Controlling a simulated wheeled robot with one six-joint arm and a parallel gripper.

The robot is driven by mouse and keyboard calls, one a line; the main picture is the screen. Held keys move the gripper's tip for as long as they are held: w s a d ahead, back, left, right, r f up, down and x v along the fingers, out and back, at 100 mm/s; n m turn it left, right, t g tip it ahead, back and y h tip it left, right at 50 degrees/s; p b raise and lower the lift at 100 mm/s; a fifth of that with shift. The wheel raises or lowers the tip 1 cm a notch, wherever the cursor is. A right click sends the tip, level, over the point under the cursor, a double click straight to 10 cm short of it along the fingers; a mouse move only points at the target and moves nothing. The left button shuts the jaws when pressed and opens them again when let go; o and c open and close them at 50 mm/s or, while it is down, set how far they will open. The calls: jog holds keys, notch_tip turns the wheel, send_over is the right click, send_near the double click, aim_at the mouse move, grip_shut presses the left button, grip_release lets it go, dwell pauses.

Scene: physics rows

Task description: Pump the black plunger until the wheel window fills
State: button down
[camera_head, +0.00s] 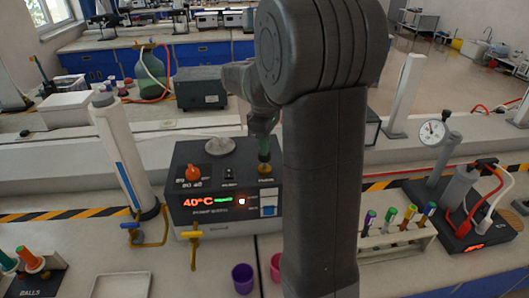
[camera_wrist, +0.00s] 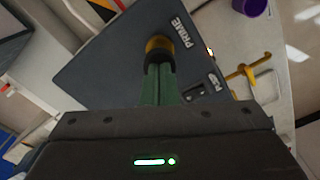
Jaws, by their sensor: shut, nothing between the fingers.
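The grey pump bath (camera_head: 215,222) stands on the bench, its front display reading 40°C. A brass-yellow collar (camera_head: 265,169) sits on its top right; in the wrist view the collar (camera_wrist: 158,43) has a dark part at its near side and lies beside the word PRIME. My gripper (camera_head: 264,153) points down at it, its green fingers closed together; the fingertips (camera_wrist: 159,68) are at the collar. I cannot tell whether they touch it or how far the plunger is down. A small lit red-white window (camera_head: 242,201) shows on the front; its fill is too small to read.
An orange knob (camera_head: 193,173) and a black switch are on the bath's top. A white cylinder (camera_head: 122,150) and yellow taps stand left. A purple cup (camera_head: 242,278) stands in front. A tube rack (camera_head: 395,247) stands right. My arm hides the middle.

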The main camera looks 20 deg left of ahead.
jog(key=shift+f, duration=0.15)
jog(key=shift+f+b, duration=0.55)
jog(key=shift+f, duration=0.3)
jog(key=shift+r, duration=0.1)
jog(key=shift+r+p, duration=1.75)
jog(key=shift+r, duration=0.15)
jog(key=shift+f, duration=0.25)
